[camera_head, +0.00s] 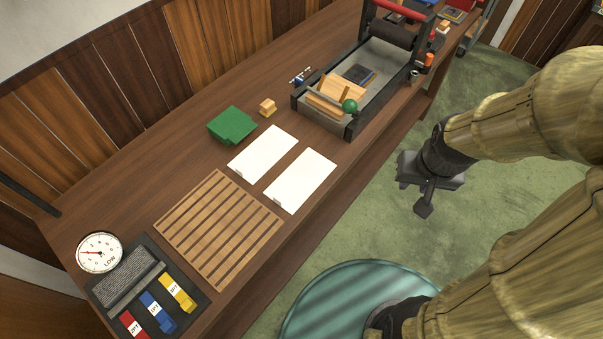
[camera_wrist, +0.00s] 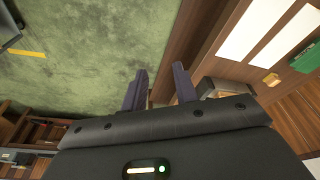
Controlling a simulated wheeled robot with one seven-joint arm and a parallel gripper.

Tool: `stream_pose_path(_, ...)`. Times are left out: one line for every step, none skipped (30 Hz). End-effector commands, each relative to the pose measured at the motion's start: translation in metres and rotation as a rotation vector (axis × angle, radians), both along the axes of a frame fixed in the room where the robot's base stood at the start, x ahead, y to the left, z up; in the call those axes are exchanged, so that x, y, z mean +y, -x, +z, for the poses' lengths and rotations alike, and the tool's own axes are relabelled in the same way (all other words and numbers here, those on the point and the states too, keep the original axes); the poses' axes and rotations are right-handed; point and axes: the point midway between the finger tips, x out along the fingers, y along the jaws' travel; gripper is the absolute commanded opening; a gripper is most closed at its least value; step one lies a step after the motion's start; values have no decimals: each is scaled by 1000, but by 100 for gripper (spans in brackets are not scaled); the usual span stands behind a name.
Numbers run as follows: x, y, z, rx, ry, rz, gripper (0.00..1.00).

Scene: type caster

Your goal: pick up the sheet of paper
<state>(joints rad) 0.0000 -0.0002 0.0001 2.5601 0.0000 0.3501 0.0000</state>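Two white sheets of paper lie flat side by side on the wooden bench in the head view: the left sheet (camera_head: 264,152) and the right sheet (camera_head: 300,180). Both also show at the upper right of the wrist view, one (camera_wrist: 247,28) left of the other (camera_wrist: 288,45). My gripper (camera_head: 424,200) is off the bench's right side, over the green floor, apart from both sheets. In the wrist view its two fingers (camera_wrist: 161,88) stand apart with nothing between them.
A slatted wooden rack (camera_head: 218,228) lies nearer than the sheets. A green block (camera_head: 232,125) and a small wooden block (camera_head: 267,107) lie behind them. A dark-framed press bed (camera_head: 350,125) with a green ball stands to the right. A round gauge (camera_head: 99,252) is at the left.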

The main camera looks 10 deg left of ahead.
Motion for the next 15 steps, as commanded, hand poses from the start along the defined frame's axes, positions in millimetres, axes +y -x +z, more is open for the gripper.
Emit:
stream_pose_path(0, 0, 0, 0, 0, 0, 29)
stream_pose_path(0, 0, 0, 0, 0, 0, 29)
stream_pose_path(0, 0, 0, 0, 0, 0, 29)
stream_pose_path(0, 0, 0, 0, 0, 1, 29)
stream_pose_path(1, -1, 0, 1, 0, 4, 29)
stream_pose_path(3, -2, 0, 3, 1, 14, 29)
stream_pose_path(6, -4, 0, 5, 2, 26, 29)
stream_pose_path(10, -6, -1, 8, 3, 43, 29)
stream_pose_path(16, -10, -1, 14, 6, 74, 29)
stream_pose_path(23, -14, -2, 20, 8, 102, 29)
stream_pose_path(30, -18, -3, 28, 11, 134, 29)
stream_pose_path(43, -24, -4, 38, 17, 189, 29)
stream_pose_path(55, -28, -5, 47, 20, 237, 29)
stream_pose_path(68, -32, -6, 58, 25, 286, 29)
stream_pose_path(87, -38, -8, 71, 33, 359, 29)
